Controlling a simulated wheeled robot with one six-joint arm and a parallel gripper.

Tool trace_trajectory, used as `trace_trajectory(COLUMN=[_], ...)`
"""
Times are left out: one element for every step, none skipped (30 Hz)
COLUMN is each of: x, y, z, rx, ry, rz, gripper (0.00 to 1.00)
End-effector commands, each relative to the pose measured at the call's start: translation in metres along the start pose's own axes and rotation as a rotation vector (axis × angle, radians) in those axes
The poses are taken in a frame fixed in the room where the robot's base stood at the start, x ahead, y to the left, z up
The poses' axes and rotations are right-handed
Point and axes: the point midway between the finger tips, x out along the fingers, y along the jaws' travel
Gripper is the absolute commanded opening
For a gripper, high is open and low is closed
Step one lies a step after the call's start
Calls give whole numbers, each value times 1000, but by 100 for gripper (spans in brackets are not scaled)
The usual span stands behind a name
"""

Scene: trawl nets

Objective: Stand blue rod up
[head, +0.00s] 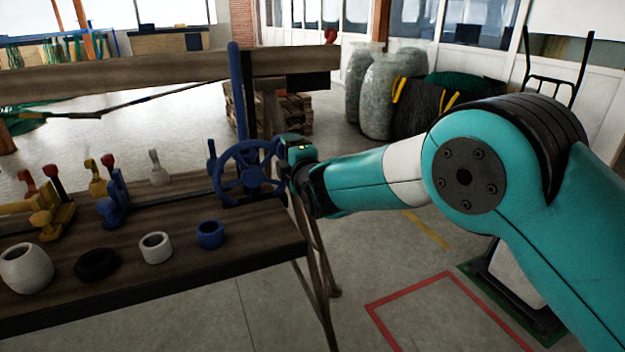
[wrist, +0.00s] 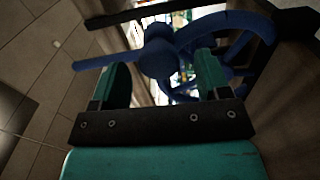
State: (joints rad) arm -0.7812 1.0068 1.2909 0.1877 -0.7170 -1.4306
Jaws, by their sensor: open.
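A long blue rod (head: 236,95) stands close to upright in the head view, rising above the bench behind a blue handwheel (head: 223,178). Its lower end is hidden by the wheel. My gripper (head: 291,150) is at the wheel's right side, at about rim height. In the wrist view my gripper (wrist: 160,72) is open, with a blue hub-like part (wrist: 160,57) seen between and beyond the fingers. A blue bar (wrist: 105,61) runs left from that part; I cannot tell whether it is the rod. I cannot tell whether the fingers touch anything.
The bench (head: 190,270) carries a blue ring (head: 210,242), a white ring (head: 156,254), a black ring (head: 97,272) and a cream pot (head: 27,278). Yellow, red and blue levered fittings (head: 112,205) stand at left. A wooden beam (head: 150,77) crosses behind.

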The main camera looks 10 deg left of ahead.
Motion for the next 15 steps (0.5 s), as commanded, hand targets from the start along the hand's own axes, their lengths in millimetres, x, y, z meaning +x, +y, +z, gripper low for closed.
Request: trace_trajectory(x=[-9,-15,-22,-28,-34,-42,-49,-55,-64,-70,-77,-86,-92,-99,-107], y=[0,0,0,0,0,0,0,0,0,-1,-1,-1,-1,-1,-2], z=[-1,0,-1,-1,-1,-1,-1,0,0,0,0,0,0,0,0], rx=[-1,-1,-1,-1,-1,-1,-1,-1,-2,-1,-1,-1,-2,-1,-1], ry=[1,0,0,1,2,1,1,1,1,1,0,1,2,1,1], rz=[-1,-2,-1,-2,-2,-2,-3,-2,-2,-2,-3,-2,-2,-2,-3], gripper=[70,70,70,70,70,70,70,70,70,70,70,70,70,70,70])
